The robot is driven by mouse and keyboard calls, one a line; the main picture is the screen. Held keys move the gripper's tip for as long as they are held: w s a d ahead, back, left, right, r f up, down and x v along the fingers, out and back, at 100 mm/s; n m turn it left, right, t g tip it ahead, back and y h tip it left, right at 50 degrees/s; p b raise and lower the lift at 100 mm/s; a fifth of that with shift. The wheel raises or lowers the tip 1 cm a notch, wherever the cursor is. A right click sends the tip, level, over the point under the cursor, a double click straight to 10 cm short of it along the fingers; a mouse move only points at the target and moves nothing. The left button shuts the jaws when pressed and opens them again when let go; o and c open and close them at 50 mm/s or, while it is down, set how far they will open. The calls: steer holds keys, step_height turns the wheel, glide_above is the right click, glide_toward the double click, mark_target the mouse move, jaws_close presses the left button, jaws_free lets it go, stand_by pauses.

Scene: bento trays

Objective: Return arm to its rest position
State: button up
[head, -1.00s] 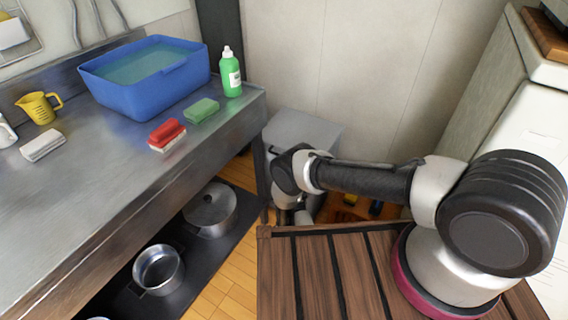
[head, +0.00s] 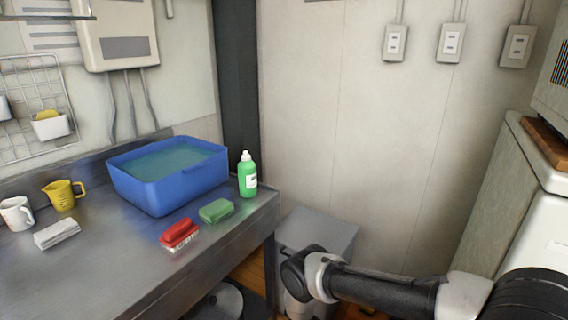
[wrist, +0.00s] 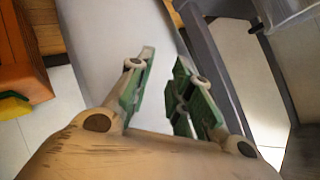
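My arm (head: 385,290) reaches in from the lower right of the head view. It bends downward at its elbow in front of a grey bin, right of the steel counter. The gripper is hidden below the frame there. In the wrist view my gripper (wrist: 164,82) shows two green-padded fingers with a clear gap between them. It is open and nothing is between the fingers. A pale grey surface lies beyond the fingertips.
The steel counter (head: 115,262) holds a blue water basin (head: 180,190), green bottle (head: 247,176), green sponge (head: 216,211), red brush (head: 178,233), white cloth (head: 57,233), yellow jug (head: 63,194) and white mug (head: 16,213). The grey bin (head: 318,228) stands by the wall. An orange crate (wrist: 22,60) shows at left.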

steer(key=s+d+r+n+g+h, duration=0.1)
steer(key=s+d+r+n+g, duration=0.25)
steer(key=r, duration=1.05)
steer(key=s+d+r+n+g+h, duration=0.1)
steer(key=s+d+r+n+g, duration=0.3)
steer(key=r, duration=1)
steer(key=s+d+r+g+h, duration=0.15)
steer(key=r+g, duration=0.45)
steer(key=r, duration=0.8)
steer(key=s+d+r+t, duration=0.2)
steer(key=s+d+r, duration=0.4)
steer(key=r, duration=0.5)
steer(key=s+d+r+m+t, duration=0.1)
steer(key=s+d+r+t, duration=0.1)
steer(key=s+d+r, duration=0.5)
steer(key=s+d+r+m+t, duration=0.1)
steer(key=s+d+r, duration=0.5)
steer(key=r, duration=1.1)
steer(key=shift+s+d+t, duration=0.3)
steer(key=shift+s+t, duration=0.45)
steer(key=shift+s, duration=0.3)
